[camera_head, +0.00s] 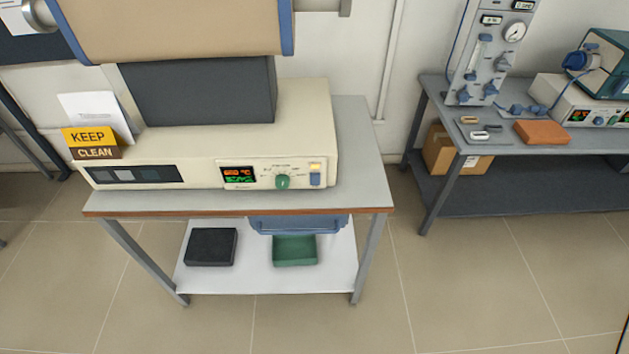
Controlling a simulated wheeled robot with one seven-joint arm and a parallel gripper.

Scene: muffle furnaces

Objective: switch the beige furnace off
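The beige furnace (205,168) stands on a grey-topped table in the left half of the head view. Its front panel has a lit display (239,174) with orange and green digits, a green knob (283,182), and a switch (316,175) at the right end, pale yellow above and blue below. The switch's exact position is too small to tell. A tan drum-shaped body with blue edge bands (175,28) is above the base, cut off by the top of the picture. My gripper is not in view.
The furnace's table (362,150) has a lower shelf with a black block (211,247) and a green block (294,250). A "KEEP CLEAN" sign (90,142) is at the furnace's left. Another bench (490,150) with equipment stands right. The floor (480,290) in front is clear.

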